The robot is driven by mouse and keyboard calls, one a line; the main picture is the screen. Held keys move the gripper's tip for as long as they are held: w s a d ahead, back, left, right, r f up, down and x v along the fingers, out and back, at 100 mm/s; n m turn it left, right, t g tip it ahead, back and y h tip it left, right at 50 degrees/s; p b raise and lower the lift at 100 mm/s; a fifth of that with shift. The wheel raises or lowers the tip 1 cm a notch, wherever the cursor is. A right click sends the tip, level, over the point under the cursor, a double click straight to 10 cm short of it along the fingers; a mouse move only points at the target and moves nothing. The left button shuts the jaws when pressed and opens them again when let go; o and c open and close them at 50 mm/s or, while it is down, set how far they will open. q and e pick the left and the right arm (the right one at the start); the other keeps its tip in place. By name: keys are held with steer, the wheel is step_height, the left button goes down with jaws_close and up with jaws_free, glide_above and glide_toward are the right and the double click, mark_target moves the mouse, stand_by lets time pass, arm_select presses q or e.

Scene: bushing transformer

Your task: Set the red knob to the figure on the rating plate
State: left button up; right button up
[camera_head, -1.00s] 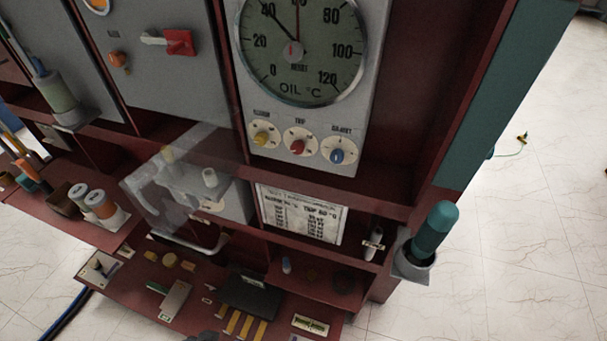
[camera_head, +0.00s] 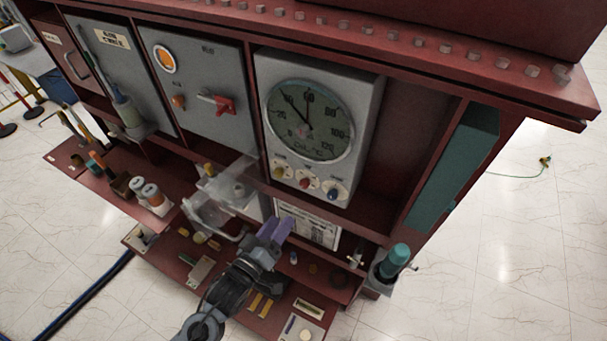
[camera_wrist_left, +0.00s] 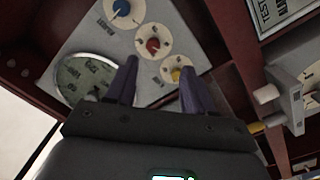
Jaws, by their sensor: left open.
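The red knob (camera_head: 304,183) sits in the middle of a row of three dials under the round oil gauge (camera_head: 308,120), between a yellow knob (camera_head: 279,174) and a blue knob (camera_head: 332,194). Its setting is too small to read. The rating plate (camera_head: 308,226) is a white printed card below, partly covered by my gripper; its figures are unreadable now. My left gripper (camera_head: 277,229) is open and empty, in front of the plate and below the dials. In the left wrist view, the red knob (camera_wrist_left: 152,45) shows beyond the parted fingers (camera_wrist_left: 158,78), apart from them. My right gripper is not in view.
A clear cover (camera_head: 236,178) over a grey box stands left of the plate. A teal-handled tool (camera_head: 396,259) stands in a holder at the right. Small parts crowd the lower shelf.

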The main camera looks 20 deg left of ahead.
mark_target(303, 187)
arm_select(q)
steer(key=w, duration=0.3)
steer(key=w+d+r+p, duration=0.1)
steer(key=w, duration=0.7)
steer(key=shift+d+r, duration=0.3)
steer(key=shift+d, duration=0.05)
jaws_close()
steer(key=shift+p, duration=0.35)
